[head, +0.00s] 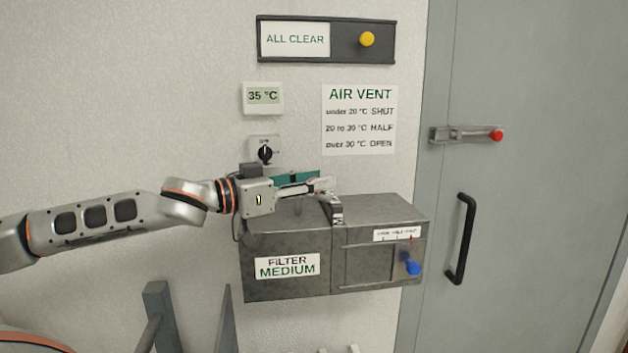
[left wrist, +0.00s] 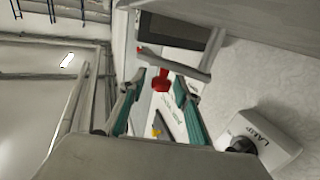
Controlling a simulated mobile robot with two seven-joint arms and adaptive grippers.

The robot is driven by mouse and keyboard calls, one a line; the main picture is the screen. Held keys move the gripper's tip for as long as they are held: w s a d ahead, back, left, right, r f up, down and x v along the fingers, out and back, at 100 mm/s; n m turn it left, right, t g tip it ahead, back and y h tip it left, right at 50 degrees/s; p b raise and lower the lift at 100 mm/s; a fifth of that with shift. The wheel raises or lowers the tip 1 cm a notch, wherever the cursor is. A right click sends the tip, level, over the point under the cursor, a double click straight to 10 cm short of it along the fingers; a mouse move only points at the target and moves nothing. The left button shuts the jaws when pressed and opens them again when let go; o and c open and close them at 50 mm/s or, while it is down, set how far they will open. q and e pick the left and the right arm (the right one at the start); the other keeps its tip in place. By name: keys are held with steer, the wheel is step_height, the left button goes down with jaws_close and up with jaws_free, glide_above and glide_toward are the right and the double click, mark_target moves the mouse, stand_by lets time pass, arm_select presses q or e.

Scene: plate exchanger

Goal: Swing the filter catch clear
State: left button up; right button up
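The grey filter box (head: 289,289), labelled FILTER MEDIUM, is on the wall below the signs. A curved metal strap (head: 336,209), which looks like the filter catch, bends over its top front edge near the middle. My left gripper (head: 328,184) reaches in from the left above the box, its fingertips at the strap's upper end. In the left wrist view my left gripper (left wrist: 161,82) has its green-padded fingers apart. A red piece (left wrist: 162,79) shows between or beyond them by a grey bar (left wrist: 190,66). I cannot tell whether they touch anything. My right gripper is not in view.
A blue knob (head: 412,267) sticks out of the box's front at right. A small dial (head: 265,153) is on the wall just above my left gripper. The grey door at right has a red-ended latch (head: 470,134) and a black handle (head: 461,240).

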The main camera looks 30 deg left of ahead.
arm_select(q)
steer(key=shift+r, duration=0.1)
steer(key=shift+r, duration=0.1)
steer(key=shift+r, duration=4.85)
